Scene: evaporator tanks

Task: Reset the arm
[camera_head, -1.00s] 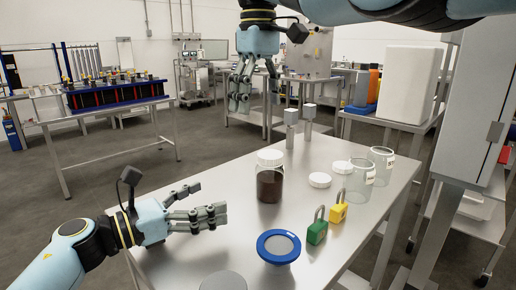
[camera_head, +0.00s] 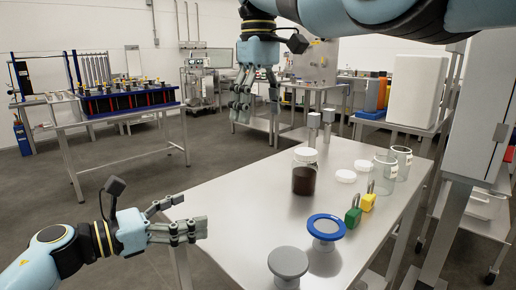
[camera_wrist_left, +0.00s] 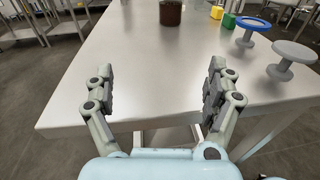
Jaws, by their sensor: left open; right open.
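My left gripper (camera_head: 190,216) is open and empty at the left edge of the steel table (camera_head: 240,211) in the head view. The left wrist view shows its two spread fingers (camera_wrist_left: 158,90) with bare tabletop and the table's edge between and beyond them. My right gripper (camera_head: 242,100) hangs fingers-down at the top middle of the head view, open, with nothing seen in it. The right arm crosses the top right. No object touches either gripper.
A rack table (camera_head: 130,101) stands behind left.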

